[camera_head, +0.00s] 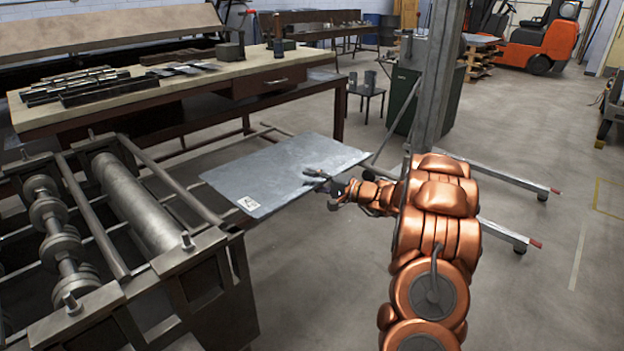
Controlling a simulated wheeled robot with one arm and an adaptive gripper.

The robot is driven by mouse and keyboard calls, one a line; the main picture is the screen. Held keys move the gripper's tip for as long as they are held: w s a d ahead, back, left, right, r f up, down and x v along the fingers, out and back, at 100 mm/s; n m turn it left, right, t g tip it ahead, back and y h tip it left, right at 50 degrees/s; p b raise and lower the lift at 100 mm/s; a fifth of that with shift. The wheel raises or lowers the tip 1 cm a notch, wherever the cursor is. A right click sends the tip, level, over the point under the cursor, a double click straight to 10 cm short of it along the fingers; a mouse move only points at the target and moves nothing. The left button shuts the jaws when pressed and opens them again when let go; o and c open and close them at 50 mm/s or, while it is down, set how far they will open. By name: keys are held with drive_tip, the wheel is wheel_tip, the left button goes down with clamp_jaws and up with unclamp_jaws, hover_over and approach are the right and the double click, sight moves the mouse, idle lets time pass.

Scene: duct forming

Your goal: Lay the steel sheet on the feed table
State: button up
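The steel sheet (265,170) is a flat grey rectangle with a small white label near its front left corner. It lies about level, in the middle of the picture, to the right of the roller machine. My gripper (315,176) is at the sheet's near right edge, its fingers reaching over the edge and seemingly closed on it. The lower finger contact is hard to see. An open rail frame (185,190), perhaps the feed table, runs from the machine toward the sheet. The sheet's left end overlaps it in view; whether they touch is unclear.
The roller machine (140,210) fills the lower left. A wooden workbench (180,82) with metal bars stands behind. A grey post (440,70) on floor legs (505,178) rises behind my arm. Open floor lies right; an orange forklift (548,40) is far back.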

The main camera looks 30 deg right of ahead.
drive_tip(key=shift+p, duration=0.35)
drive_tip(key=shift+s+d+f+b, duration=0.15)
drive_tip(key=shift+s+d+b, duration=0.05)
drive_tip(key=shift+s+b, duration=0.1)
drive_tip(key=shift+v, duration=0.8)
drive_tip(key=v, duration=0.1)
drive_tip(key=b+v, duration=0.1)
drive_tip(key=v, duration=0.3)
drive_tip(key=shift+s+d+r, duration=0.1)
drive_tip(key=shift+d+r, duration=0.2)
drive_tip(key=shift+r, duration=0.05)
